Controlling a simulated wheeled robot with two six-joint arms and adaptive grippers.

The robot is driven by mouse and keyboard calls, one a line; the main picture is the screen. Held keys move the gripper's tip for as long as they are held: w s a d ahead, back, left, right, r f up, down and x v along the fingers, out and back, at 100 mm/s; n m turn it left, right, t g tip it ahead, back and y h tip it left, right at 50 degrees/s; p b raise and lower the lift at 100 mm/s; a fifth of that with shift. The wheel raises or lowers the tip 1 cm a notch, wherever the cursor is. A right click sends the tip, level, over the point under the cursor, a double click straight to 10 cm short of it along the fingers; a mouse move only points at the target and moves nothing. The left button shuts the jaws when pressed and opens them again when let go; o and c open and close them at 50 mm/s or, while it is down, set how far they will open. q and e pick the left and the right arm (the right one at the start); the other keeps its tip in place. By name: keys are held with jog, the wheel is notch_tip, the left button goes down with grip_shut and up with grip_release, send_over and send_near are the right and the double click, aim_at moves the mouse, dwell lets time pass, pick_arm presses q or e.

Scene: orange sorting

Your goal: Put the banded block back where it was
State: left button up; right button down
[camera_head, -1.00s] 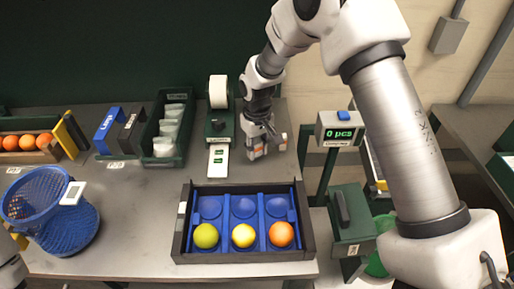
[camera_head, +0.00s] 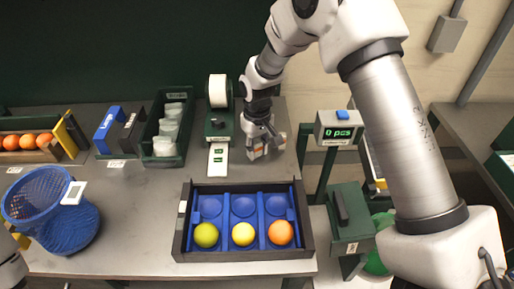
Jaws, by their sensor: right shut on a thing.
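My right gripper (camera_head: 262,147) is low over the back right of the table, beside the label dispenser. It is shut on a small white block with orange marks, the banded block (camera_head: 259,152), which is mostly hidden between the fingers. I cannot tell whether the block touches the table. Of my left arm, only a link shows at the lower left edge; the left gripper is out of view.
A black tray (camera_head: 178,245) with blue cups holds a green, a yellow and an orange ball in front. The label dispenser (camera_head: 217,125) stands close left of the gripper. A counter display (camera_head: 339,128) is to its right. A blue basket (camera_head: 70,228) stands at left.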

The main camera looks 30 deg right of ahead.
jog(key=shift+f, duration=0.6)
dwell(0.3)
jog(key=shift+c, duration=1.9)
grip_release()
jog(key=shift+r, duration=0.1)
notch_tip(320, 180, up, 8)
jog(key=p, duration=0.7)
